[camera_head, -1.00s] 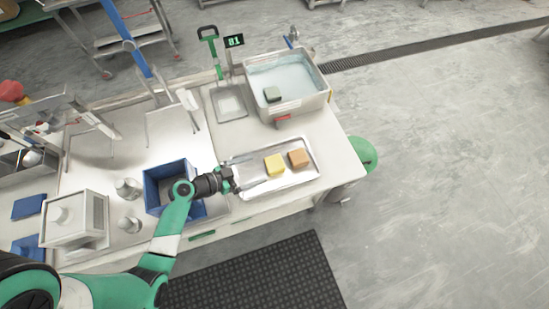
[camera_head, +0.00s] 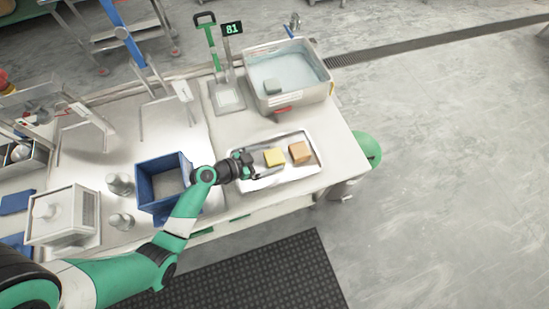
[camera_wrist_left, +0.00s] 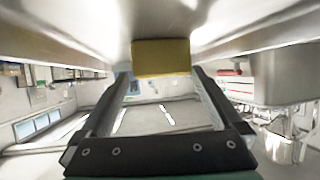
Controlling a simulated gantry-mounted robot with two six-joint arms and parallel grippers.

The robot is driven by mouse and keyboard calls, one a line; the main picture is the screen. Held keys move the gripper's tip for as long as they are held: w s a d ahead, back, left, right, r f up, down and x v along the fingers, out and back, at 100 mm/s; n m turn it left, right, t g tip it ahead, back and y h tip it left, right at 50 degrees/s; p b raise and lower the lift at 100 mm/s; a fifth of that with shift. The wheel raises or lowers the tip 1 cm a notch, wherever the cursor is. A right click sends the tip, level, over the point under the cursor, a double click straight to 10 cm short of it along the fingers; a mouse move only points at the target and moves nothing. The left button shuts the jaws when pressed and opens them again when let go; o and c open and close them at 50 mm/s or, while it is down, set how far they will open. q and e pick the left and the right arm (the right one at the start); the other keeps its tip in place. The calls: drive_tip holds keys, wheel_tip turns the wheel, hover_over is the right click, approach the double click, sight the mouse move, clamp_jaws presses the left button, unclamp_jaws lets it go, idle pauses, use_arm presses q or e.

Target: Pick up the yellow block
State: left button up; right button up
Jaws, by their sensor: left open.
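The yellow block (camera_head: 274,157) sits on the metal tray (camera_head: 309,139), left of the orange-brown block (camera_head: 299,152). My left gripper (camera_head: 262,163) is low over the tray's left part, pointing right at the yellow block. In the left wrist view the yellow block (camera_wrist_left: 161,57) shows between the far ends of the two open fingers (camera_wrist_left: 163,82). I cannot tell whether a finger touches it. The gripper holds nothing. My right gripper is not in view.
A blue bin (camera_head: 146,186) stands left of the tray, under my left arm. The orange-brown block is close on the yellow block's right.

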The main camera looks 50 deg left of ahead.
use_arm(q)
drive_tip(key=shift+c, duration=0.3)
drive_tip(key=c, duration=1.2)
drive_tip(key=shift+c, duration=0.2)
drive_tip(key=shift+r, duration=0.1)
